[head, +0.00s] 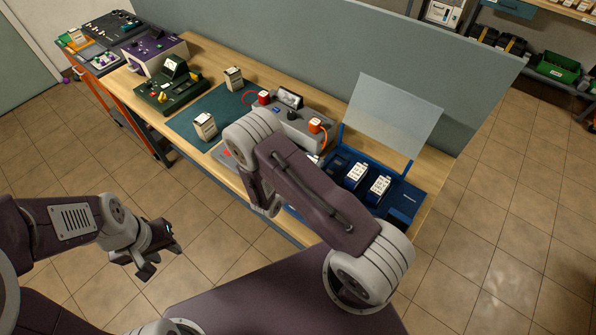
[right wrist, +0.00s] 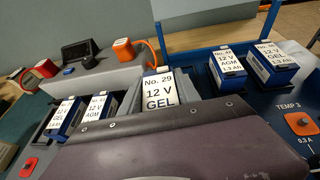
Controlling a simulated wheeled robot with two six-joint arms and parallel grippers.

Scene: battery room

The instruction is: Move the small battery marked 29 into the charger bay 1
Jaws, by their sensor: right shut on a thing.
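The small battery marked No. 29, 12 V GEL (right wrist: 158,88), stands in the middle of the right wrist view, label up. My right gripper (right wrist: 165,110) is shut on it; my purple gripper body hides its lower part. Whether it touches the charger below cannot be told. The dark blue charger (head: 404,203) has a raised clear lid and shows in the right wrist view with a TEMP 3 panel (right wrist: 291,104). In the head view my right arm hides the battery and gripper. No bay number is readable. My left gripper (head: 158,252) is open and empty, off the bench's front.
Two batteries (right wrist: 228,66) (right wrist: 273,63) sit right of No. 29 and two (right wrist: 64,115) (right wrist: 95,111) left of it. A grey device (head: 297,128) with red and orange clamps stands behind. Two batteries (head: 205,126) (head: 233,78) stand on or near the green mat (head: 185,123).

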